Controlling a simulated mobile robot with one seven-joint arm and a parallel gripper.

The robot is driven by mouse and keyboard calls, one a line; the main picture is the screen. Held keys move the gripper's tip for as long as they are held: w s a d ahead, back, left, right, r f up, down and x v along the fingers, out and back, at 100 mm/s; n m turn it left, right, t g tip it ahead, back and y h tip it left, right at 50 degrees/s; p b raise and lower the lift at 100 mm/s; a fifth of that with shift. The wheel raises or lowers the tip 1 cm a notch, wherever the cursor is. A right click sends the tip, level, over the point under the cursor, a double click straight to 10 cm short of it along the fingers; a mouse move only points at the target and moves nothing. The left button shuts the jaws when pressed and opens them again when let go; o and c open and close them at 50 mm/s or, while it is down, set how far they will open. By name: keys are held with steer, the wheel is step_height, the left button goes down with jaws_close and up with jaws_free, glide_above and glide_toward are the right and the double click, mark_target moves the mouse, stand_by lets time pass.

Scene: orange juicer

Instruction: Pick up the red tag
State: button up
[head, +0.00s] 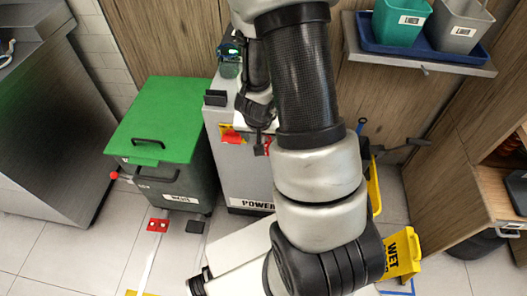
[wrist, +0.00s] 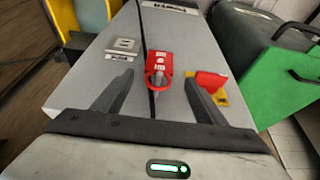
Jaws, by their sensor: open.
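The red tag (wrist: 160,63) is a small red piece with a pale label and a loop at its near end. It lies on the front of the grey power cabinet (wrist: 75,90), near a dark vertical seam, in the wrist view. My gripper (wrist: 160,82) is open, with one finger on each side of the tag. I see gaps between the fingers and the tag; it is not gripped. In the head view my gripper (head: 256,140) is in front of the cabinet (head: 223,172) and hides most of the tag, with only bits of red showing.
A red switch handle on a yellow base (wrist: 212,84) is close beside the right finger. A small grey plate (wrist: 123,47) is left of the tag. A green-lidded bin (head: 158,115) stands left of the cabinet. A yellow wet-floor sign (head: 402,254) stands at right.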

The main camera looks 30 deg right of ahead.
steer(key=b+x, duration=0.2)
steer(key=x, duration=0.4)
steer(key=shift+w+d+f, duration=0.1)
steer(key=shift+d+f, duration=0.1)
steer(key=shift+f, duration=0.05)
steer(key=c, duration=1.1)
steer(key=shift+r, duration=0.15)
